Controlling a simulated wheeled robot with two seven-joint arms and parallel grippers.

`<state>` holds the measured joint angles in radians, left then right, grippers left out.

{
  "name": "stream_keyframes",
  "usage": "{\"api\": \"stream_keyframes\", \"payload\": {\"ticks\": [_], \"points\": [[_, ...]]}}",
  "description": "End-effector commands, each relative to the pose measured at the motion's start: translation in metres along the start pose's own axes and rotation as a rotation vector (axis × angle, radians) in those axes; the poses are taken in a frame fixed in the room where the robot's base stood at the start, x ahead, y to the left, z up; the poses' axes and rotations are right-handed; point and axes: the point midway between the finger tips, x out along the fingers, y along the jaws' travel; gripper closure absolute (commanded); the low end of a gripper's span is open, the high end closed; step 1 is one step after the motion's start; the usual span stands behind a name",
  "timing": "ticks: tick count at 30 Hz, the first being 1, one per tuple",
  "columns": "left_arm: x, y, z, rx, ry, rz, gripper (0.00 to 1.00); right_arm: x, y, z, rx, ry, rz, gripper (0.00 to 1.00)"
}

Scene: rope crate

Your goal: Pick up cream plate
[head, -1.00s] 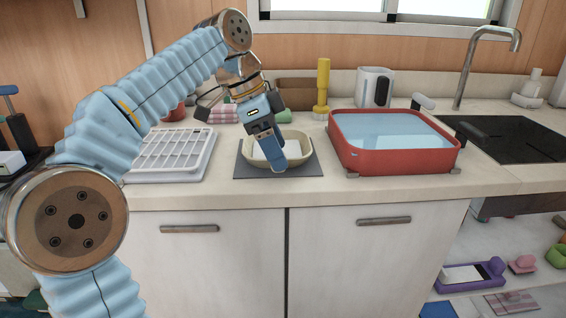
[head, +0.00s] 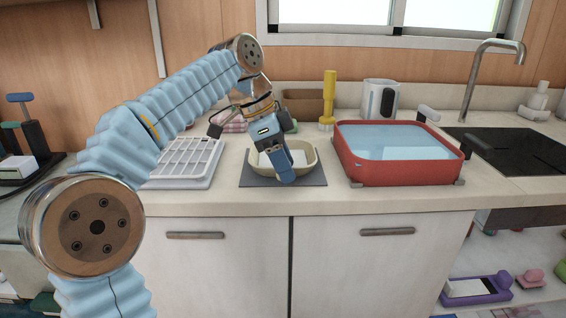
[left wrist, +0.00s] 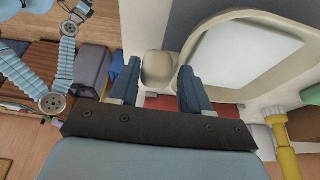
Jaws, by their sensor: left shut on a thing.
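The cream plate (head: 313,159) is a deep, rounded dish on a dark grey mat (head: 312,181) on the counter. A pale flat slab (head: 297,158) lies inside it. My left gripper (head: 286,177) reaches down over the near side of the plate. In the left wrist view, the gripper (left wrist: 159,67) has its two blue fingers on either side of a cream knob-like grip (left wrist: 158,68) at the plate's edge, shut on it. The plate's rim (left wrist: 297,31) fills the upper right there. The fingers hide part of the plate in the head view. My right gripper is not in view.
A red basin of water (head: 400,172) stands close to the right of the mat. A white rack (head: 185,165) is to the left. A yellow-handled brush (head: 329,95) and a white appliance (head: 380,98) stand behind. The counter's front strip is clear.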

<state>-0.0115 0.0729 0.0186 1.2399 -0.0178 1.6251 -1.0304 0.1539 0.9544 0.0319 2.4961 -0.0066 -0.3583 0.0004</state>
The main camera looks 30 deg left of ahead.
Motion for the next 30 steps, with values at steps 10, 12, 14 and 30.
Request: {"api": "stream_keyframes", "payload": {"ticks": [10, 12, 14, 30], "points": [[-0.019, -0.001, -0.009, 0.001, -0.001, 0.002, 1.0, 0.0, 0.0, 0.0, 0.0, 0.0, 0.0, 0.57], [-0.033, 0.005, -0.017, 0.003, 0.001, 0.001, 1.0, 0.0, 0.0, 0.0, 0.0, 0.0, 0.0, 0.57], [-0.046, 0.018, -0.026, 0.006, 0.003, 0.0, 1.0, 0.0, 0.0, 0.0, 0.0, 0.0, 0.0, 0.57], [-0.101, 0.126, -0.085, 0.003, -0.001, 0.003, 1.0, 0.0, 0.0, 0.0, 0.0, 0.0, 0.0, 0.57]]}}
